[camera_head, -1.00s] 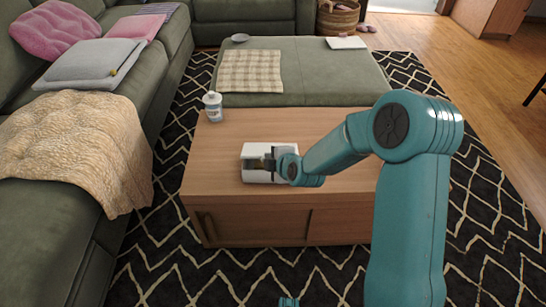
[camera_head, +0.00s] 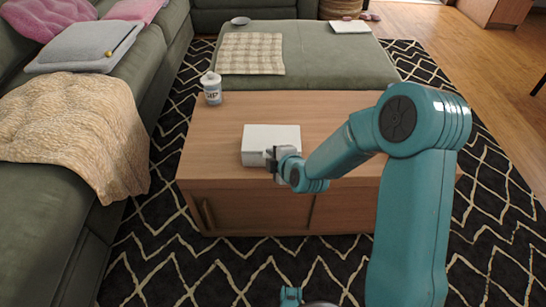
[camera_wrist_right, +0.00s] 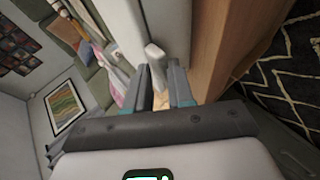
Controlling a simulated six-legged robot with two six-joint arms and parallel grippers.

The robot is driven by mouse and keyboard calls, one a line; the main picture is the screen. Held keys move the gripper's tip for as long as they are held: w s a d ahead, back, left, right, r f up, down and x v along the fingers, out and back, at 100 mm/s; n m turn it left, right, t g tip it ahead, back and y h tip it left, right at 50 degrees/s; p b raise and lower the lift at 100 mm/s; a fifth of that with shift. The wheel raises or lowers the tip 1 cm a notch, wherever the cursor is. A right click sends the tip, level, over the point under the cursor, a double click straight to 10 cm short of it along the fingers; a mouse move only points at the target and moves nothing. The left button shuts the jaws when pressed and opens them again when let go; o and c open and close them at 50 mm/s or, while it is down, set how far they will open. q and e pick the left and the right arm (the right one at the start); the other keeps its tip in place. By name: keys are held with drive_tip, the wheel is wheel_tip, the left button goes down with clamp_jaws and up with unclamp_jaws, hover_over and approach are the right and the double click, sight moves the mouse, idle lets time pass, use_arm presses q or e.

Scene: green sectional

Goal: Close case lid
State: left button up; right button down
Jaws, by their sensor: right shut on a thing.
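The white case (camera_head: 270,138) sits near the front edge of the wooden coffee table. In the head view its top looks flat and its lid looks down; I cannot tell whether it is latched. My right gripper (camera_head: 271,157) is at the case's front side, towards its right end. In the right wrist view, a pale rounded handle (camera_wrist_right: 154,54) on the white case body (camera_wrist_right: 118,22) reaches between the fingers of my right gripper (camera_wrist_right: 164,78), and the gripper is shut on it. My left gripper does not show.
The wooden coffee table (camera_head: 225,128) has free room right of the case. A white lidded jar (camera_head: 212,90) stands at its back left. A green ottoman (camera_head: 330,70) adjoins the table behind. A green sofa (camera_head: 50,215) is at the left, and a black patterned rug surrounds the table.

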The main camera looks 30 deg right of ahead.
drive_tip(key=shift+f, duration=0.1)
drive_tip(key=c, duration=1.2)
unclamp_jaws()
drive_tip(key=shift+o, duration=0.2)
drive_tip(key=shift+s+r, duration=0.25)
drive_tip(key=shift+r, duration=0.1)
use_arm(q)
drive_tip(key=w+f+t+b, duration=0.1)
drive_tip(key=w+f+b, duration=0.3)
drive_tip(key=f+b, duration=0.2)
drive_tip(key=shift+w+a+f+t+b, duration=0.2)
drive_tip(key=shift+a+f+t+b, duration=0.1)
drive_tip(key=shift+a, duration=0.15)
use_arm(e)
drive_tip(key=v, duration=1.5)
drive_tip(key=shift+s, duration=0.3)
